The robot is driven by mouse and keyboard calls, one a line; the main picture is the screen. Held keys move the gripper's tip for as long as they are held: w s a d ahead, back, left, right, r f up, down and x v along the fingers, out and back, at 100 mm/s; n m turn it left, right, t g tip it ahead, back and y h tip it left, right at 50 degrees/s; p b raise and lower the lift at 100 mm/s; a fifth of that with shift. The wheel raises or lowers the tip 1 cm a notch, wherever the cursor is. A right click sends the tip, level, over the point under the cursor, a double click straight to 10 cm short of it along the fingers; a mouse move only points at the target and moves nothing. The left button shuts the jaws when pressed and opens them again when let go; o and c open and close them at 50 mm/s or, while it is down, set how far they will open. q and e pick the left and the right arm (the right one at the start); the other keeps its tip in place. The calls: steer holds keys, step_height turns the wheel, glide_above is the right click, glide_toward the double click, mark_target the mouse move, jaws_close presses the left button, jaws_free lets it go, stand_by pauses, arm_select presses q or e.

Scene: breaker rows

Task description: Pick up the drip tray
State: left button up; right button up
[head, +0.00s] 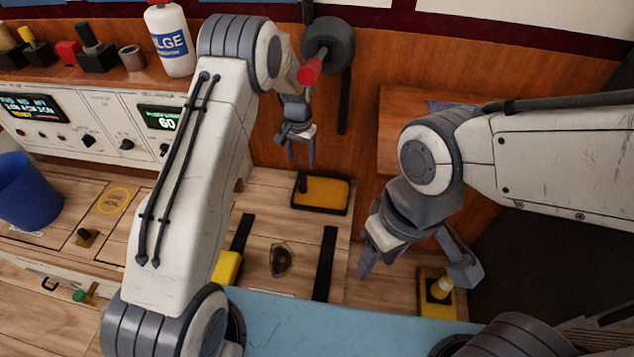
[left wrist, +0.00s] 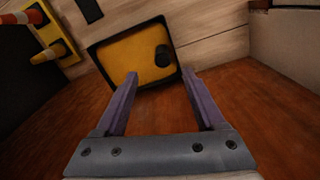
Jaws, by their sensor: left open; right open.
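A yellow, black-rimmed tray-like block (head: 325,191) with a black knob at its left end lies on the wooden surface near the brown panel. It may be the drip tray; I cannot tell for sure. It also shows in the left wrist view (left wrist: 132,58), just beyond the fingertips. My left gripper (head: 301,158) is open and empty, pointing down close above it; I see no contact. It also shows in the left wrist view (left wrist: 160,76). My right gripper (head: 415,272) is open and empty, to the right and nearer.
A yellow block with a pale post (head: 438,287) stands by the right gripper. Two black strips flank a dark oval mark (head: 281,260). A blue bucket (head: 28,192) stands at left. A white bottle (head: 171,40) stands on the ledge above the control panel.

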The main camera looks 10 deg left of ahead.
mark_target(302, 177)
arm_select(q)
steer(key=shift+w+d+f, duration=0.1)
steer(key=shift+w+f, duration=0.1)
steer(key=shift+w, duration=0.05)
steer(key=shift+w+d+f, duration=0.1)
steer(key=shift+f, duration=0.3)
steer(key=f, duration=0.3)
steer(key=f+b, duration=0.1)
steer(key=shift+a+f, duration=0.2)
steer(key=shift+a, duration=0.15)
step_height(302, 177, down, 5)
steer(key=shift+b, duration=0.4)
steer(key=shift+c, duration=0.3)
jaws_close()
steer(key=shift+r, duration=0.1)
